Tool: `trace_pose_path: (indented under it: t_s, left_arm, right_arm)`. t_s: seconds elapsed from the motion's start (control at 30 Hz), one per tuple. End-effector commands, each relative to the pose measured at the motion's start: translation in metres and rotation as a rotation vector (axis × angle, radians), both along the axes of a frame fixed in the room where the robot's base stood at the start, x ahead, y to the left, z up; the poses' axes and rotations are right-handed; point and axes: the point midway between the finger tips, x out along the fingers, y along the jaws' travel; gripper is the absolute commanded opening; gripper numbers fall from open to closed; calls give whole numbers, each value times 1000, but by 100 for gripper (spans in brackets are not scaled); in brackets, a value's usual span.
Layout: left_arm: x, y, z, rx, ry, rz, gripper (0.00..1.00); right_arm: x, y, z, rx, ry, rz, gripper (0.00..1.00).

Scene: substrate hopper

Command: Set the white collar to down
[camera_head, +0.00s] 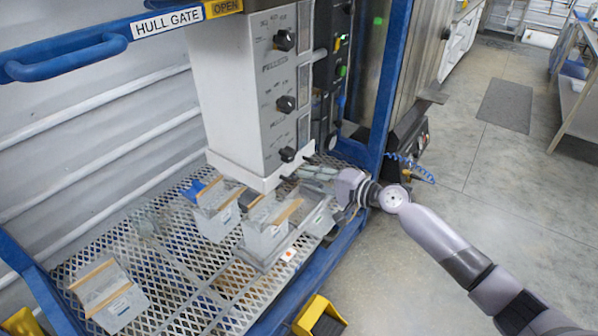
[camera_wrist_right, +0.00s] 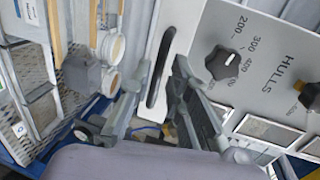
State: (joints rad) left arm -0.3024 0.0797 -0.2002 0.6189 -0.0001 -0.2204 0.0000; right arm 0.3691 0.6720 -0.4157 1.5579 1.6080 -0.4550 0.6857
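The white collar (camera_head: 235,172) wraps the bottom end of the grey hopper housing (camera_head: 222,90), just above the trays on the mesh deck. In the right wrist view the collar (camera_wrist_right: 181,22) is a pale plate carrying a long black handle (camera_wrist_right: 161,68). My right gripper (camera_head: 300,177) is at the collar's right front corner. In the right wrist view its fingers (camera_wrist_right: 160,75) are spread, one on each side of the handle; I cannot tell whether either touches it. My left gripper is not in view.
Several grey bins with wooden edges, one (camera_head: 110,295) at front left, stand on the mesh deck (camera_head: 180,265). Black knobs (camera_head: 286,104) line the housing front. A blue frame post (camera_head: 392,75) rises behind my right gripper. Open floor (camera_head: 480,190) lies to the right.

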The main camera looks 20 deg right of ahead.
Motion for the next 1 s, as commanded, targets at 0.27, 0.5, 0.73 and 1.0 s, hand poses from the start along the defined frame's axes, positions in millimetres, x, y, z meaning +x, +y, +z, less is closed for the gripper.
trace_pose_path:
  t_s: [0.27, 0.5, 0.73, 1.0]
  left_arm:
    - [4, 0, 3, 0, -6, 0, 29]
    - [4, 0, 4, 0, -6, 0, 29]
    - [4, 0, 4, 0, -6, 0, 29]
    - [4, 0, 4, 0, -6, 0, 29]
  right_arm:
    - [27, 21, -7, 0, 0, 0, 18]
    - [30, 24, -9, -1, 0, 1, 18]
    - [30, 24, -9, -1, 0, 1, 11]
    - [30, 24, -9, -1, 0, 1, 0]
